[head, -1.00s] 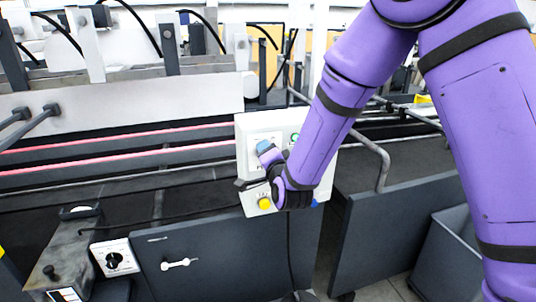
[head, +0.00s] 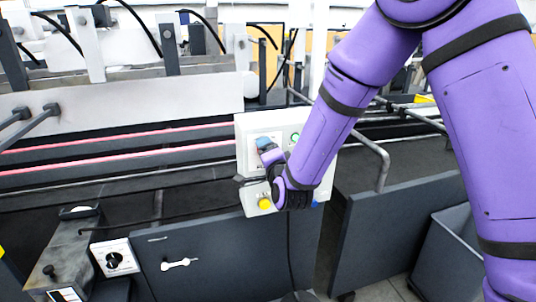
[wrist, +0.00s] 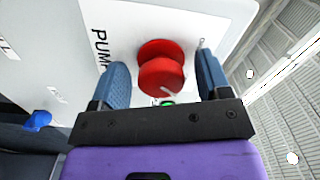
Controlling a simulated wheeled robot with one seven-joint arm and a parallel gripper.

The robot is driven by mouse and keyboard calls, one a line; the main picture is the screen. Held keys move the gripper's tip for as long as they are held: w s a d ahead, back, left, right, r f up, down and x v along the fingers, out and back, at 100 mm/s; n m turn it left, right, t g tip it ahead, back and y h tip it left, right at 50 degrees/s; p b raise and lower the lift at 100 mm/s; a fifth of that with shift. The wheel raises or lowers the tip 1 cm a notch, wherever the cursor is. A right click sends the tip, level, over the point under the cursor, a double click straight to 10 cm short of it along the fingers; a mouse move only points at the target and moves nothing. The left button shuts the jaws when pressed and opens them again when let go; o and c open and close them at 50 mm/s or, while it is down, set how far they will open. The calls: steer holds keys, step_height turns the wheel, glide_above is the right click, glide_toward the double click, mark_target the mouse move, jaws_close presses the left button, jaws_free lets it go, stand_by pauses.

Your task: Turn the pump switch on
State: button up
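The pump switch is a red round knob (wrist: 162,76) on a white panel marked "PUMP" in the wrist view. My gripper (wrist: 162,70) has its two blue fingers on either side of the knob, with a visible gap on each side. It is open and holds nothing. In the head view my gripper (head: 266,146) is in front of the white control box (head: 246,130), and its fingers and wrist hide the red knob there. A small green mark (wrist: 167,103) shows just below the knob in the wrist view.
The control box also carries a green button (head: 294,138) and a yellow button (head: 264,203). A blue knob (wrist: 37,121) shows at left in the wrist view. A bent metal rail (head: 380,160) stands right of the box. Dark machine panels (head: 215,255) lie below.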

steer(key=v, duration=1)
steer(key=shift+s, duration=0.4)
steer(key=shift+d, duration=0.1)
steer(key=s+d+r+n+g+h, duration=0.1)
steer(key=s+d+r+n+g, duration=0.15)
steer(key=d+r, duration=0.4)
steer(key=s+d+r+n+g+h, duration=0.1)
steer(key=d+r+n+g, duration=0.35)
steer(key=d, duration=0.25)
steer(key=s+d+r+n+g+h, duration=0.1)
steer(key=s+d+r+n+g, duration=0.1)
steer(key=s+d, duration=0.4)
steer(key=s+d+r+n+g+h, duration=0.2)
steer(key=s+d, duration=0.4)
steer(key=s, duration=0.9)
steer(key=shift+d+r+g, duration=0.4)
steer(key=shift+r+g, duration=0.2)
steer(key=shift+r, duration=0.3)
